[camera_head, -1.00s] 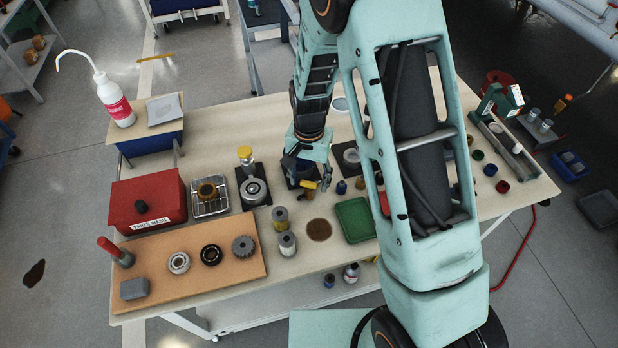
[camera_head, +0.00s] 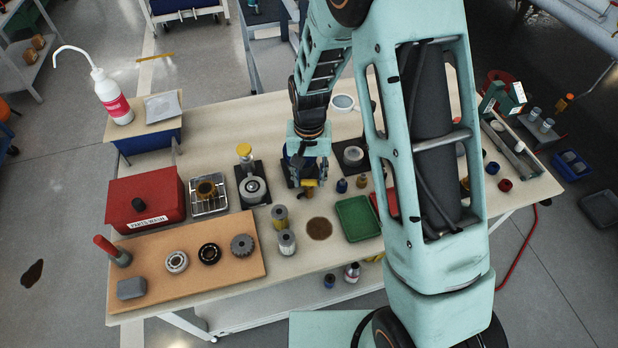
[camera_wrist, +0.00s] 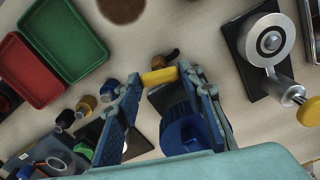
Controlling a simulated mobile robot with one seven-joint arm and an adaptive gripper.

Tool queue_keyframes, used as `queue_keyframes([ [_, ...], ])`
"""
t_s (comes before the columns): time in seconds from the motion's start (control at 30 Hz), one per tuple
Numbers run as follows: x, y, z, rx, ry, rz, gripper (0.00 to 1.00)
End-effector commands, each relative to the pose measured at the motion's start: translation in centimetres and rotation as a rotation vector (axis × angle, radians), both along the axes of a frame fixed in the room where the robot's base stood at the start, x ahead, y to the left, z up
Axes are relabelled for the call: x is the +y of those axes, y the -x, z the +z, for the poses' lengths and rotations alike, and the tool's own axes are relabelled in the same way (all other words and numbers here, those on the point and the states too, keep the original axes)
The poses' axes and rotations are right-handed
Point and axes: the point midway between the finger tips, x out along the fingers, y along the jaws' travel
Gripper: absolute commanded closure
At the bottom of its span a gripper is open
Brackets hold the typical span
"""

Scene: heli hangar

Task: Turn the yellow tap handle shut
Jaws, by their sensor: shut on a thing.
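The yellow tap handle (camera_wrist: 160,76) lies crosswise between the fingertips of my gripper (camera_wrist: 162,82) in the wrist view, touched at both ends. A brown spout-like piece (camera_wrist: 165,57) shows just beyond it. A blue rounded body (camera_wrist: 184,132) sits between my fingers, nearer the camera, partly hidden by my gripper. In the head view my gripper (camera_head: 308,178) is low over the middle of the bench, and the yellow handle (camera_head: 309,183) shows as a small bit at its tips. Most of the tap is hidden there by my gripper.
A device with a yellow knob (camera_head: 244,150) stands to the left on the bench (camera_head: 220,120). Small bottles (camera_head: 341,186) and a green tray (camera_head: 355,222) are close on the right. Grey cylinders (camera_head: 287,242) and a brown disc (camera_head: 319,230) lie in front.

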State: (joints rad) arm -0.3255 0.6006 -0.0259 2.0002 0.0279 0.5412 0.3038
Motion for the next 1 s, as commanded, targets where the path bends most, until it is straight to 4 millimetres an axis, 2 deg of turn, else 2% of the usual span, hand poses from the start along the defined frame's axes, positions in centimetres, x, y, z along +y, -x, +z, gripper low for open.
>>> queue_keyframes([
  [0.3, 0.00, -0.06, -0.05, -0.002, -0.001, 0.206, 0.88],
  [0.5, 0.01, -0.04, -0.01, -0.001, -0.001, 0.284, 0.88],
  [1.0, 0.01, -0.01, 0.04, 0.000, 0.000, 0.323, 0.88],
])
